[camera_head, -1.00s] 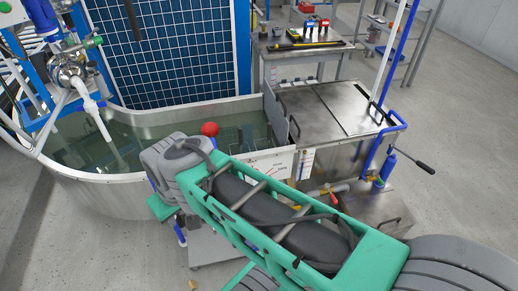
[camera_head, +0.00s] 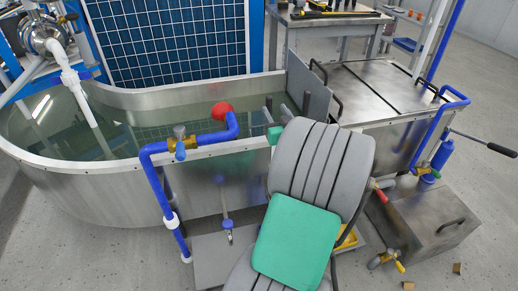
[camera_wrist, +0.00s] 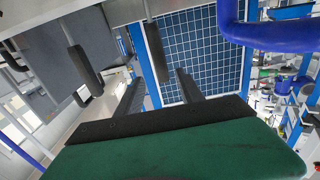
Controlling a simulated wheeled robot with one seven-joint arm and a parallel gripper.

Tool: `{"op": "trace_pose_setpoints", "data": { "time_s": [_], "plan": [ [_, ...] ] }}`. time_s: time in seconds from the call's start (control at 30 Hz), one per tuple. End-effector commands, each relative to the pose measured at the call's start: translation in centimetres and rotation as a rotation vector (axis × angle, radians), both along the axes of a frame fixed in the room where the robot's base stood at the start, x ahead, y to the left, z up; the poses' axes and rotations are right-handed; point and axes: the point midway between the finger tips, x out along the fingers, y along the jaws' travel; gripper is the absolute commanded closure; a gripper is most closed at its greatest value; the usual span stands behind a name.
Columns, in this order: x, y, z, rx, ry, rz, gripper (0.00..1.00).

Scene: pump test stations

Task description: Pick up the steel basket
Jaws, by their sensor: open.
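My gripper (camera_wrist: 159,76) shows in the wrist view as two dark fingers rising from a black-edged green palm. In the head view my grey and green arm hides most of the gripper, near the front rim of the steel tank (camera_head: 90,195). I cannot make out a steel basket for certain. Several thin dark upright parts show in the tank's right end, just beyond my arm, and I cannot tell what they belong to. In the wrist view two black bars (camera_wrist: 155,50) on thin rods stand beyond the palm, apart from the fingers.
A blue pipe with a red ball (camera_head: 221,110) crosses the tank's front rim, left of my arm. A steel cover with black handles (camera_head: 385,90) lies right of the water. A steel box (camera_head: 430,220) stands on the floor at right. Open floor lies at lower left.

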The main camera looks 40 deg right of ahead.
Motion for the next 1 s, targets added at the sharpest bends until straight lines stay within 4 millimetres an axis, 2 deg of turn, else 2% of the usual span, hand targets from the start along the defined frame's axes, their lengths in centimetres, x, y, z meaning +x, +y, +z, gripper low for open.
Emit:
{"op": "trace_pose_setpoints", "data": {
  "time_s": [0.4, 0.67, 1.0],
  "plan": [
    [6.0, -2.7, -0.5, 0.001, 0.002, 0.001, 0.55],
    [6.5, -2.9, -0.3, 0.001, 0.002, 0.002, 0.55],
    [6.5, -2.9, -0.4, 0.001, 0.003, 0.002, 0.83]
  ]
}}
